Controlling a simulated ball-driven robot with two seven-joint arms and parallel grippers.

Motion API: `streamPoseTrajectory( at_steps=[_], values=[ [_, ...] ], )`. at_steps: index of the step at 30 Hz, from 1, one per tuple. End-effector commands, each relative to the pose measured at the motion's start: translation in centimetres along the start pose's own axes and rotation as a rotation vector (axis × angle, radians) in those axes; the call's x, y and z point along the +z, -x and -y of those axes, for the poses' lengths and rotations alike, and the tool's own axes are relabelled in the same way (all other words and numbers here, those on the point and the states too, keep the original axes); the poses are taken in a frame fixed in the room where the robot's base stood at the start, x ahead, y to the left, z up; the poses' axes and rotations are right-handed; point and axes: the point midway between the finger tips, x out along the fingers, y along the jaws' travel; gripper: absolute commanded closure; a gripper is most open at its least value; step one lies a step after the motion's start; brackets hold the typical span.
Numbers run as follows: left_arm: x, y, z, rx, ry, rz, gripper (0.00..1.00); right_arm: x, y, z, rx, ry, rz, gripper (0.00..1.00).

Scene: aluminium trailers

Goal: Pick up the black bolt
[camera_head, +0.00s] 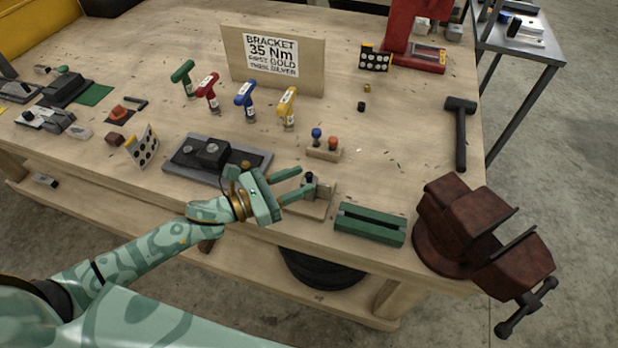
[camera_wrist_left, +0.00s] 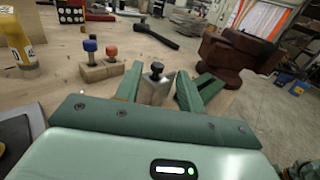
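The black bolt (camera_head: 310,177) stands upright with its head up at a small metal block (camera_head: 323,191) on a wooden base near the table's front edge. In the left wrist view the black bolt (camera_wrist_left: 157,70) shows between my two fingers, beyond their tips or level with them; the exact depth is hard to tell. My left gripper (camera_head: 306,178) is open, with its fingers pointing right towards the bolt; its fingers also show apart in the left wrist view (camera_wrist_left: 158,73). I see no contact with the bolt. My right gripper is not in view.
A wooden stand (camera_head: 324,153) with a blue-topped and an orange-topped piece is just behind. A green slotted block (camera_head: 370,224) and a brown vise (camera_head: 470,225) are to the right. A grey tray (camera_head: 180,160) lies left. Several coloured drivers stand farther back.

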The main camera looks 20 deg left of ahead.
Motion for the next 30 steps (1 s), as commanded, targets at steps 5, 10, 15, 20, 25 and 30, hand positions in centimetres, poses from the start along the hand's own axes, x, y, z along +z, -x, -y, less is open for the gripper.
streamPoseTrajectory(
  at_steps=[5, 10, 15, 20, 25, 30],
  values=[
    [0.2, -2.9, -0.4, 0.0, -0.002, 0.003, 0.61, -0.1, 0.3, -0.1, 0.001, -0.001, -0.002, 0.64],
    [0.1, -3.5, -0.3, 0.0, -0.001, 0.0, 0.61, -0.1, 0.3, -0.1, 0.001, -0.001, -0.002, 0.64],
    [0.1, -3.5, -0.3, 0.001, -0.001, 0.0, 0.72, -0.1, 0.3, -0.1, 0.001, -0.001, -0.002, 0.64],
    [0.1, -3.5, -0.3, 0.001, -0.001, 0.0, 1.0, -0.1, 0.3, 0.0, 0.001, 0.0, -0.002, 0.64],
    [0.1, -3.5, -0.3, 0.001, -0.001, 0.0, 1.0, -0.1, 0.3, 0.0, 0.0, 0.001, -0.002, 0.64],
    [0.6, -3.5, -0.3, 0.001, -0.001, 0.001, 1.0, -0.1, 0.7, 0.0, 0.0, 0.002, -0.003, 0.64]
  ],
)
